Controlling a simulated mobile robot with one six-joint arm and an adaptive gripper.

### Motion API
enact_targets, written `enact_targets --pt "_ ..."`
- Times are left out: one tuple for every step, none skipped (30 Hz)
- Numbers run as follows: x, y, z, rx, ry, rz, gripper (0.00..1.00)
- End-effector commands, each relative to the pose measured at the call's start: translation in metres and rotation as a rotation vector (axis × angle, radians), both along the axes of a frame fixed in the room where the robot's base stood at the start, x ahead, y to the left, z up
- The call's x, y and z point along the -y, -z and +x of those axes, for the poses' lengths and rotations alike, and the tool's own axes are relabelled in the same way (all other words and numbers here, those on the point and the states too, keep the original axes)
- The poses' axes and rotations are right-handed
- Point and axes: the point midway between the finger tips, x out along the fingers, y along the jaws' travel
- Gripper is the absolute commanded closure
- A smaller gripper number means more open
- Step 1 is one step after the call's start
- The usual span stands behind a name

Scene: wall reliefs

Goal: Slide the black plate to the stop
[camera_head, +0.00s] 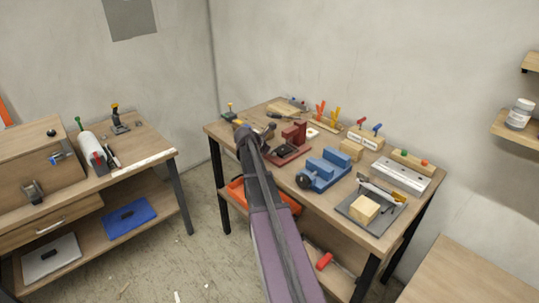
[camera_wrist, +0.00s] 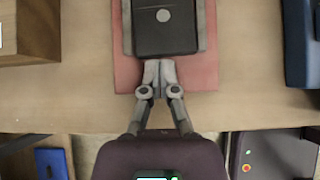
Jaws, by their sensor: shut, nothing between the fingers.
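The black plate (camera_wrist: 166,38) lies between grey side rails on a red base (camera_wrist: 206,78) in the wrist view. It has a round light spot near the top of the picture, and its far end is cut off. My gripper (camera_wrist: 158,66) is shut and empty, with its fingertips over the red base at the plate's near edge. I cannot tell whether they touch the plate. The stop is not clearly seen.
In the head view, a red fixture (camera_head: 292,140), a blue vise (camera_head: 324,169) and several small tools crowd the workbench (camera_head: 318,202).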

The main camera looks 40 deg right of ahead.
Motion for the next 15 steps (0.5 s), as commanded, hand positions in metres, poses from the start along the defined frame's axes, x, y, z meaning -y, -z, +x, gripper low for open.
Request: enact_targets --pt "0.000 0.000 0.000 0.000 0.000 0.000 1.00" --pt "0.000 0.000 0.000 0.000 0.000 0.000 1.00" --pt "0.000 0.000 0.000 0.000 0.000 0.000 1.00" --pt "0.000 0.000 0.000 0.000 0.000 0.000 1.00" --pt "0.000 0.000 0.000 0.000 0.000 0.000 1.00" --pt "0.000 0.000 0.000 0.000 0.000 0.000 1.00" --pt "0.001 0.000 0.000 0.000 0.000 0.000 1.00" --pt "0.003 0.000 0.000 0.000 0.000 0.000 1.00" --pt "0.006 0.000 0.001 0.000 0.001 0.000 1.00" --pt "0.009 0.000 0.001 0.000 0.001 0.000 1.00" --pt "0.012 0.000 0.002 0.000 0.001 0.000 1.00" --pt "0.017 0.000 0.002 -0.001 0.002 0.001 1.00" --pt "0.020 0.000 0.003 -0.001 0.002 0.001 1.00" --pt "0.023 0.000 0.003 0.000 0.001 0.001 1.00" --pt "0.026 0.000 0.003 0.000 0.001 0.001 1.00"
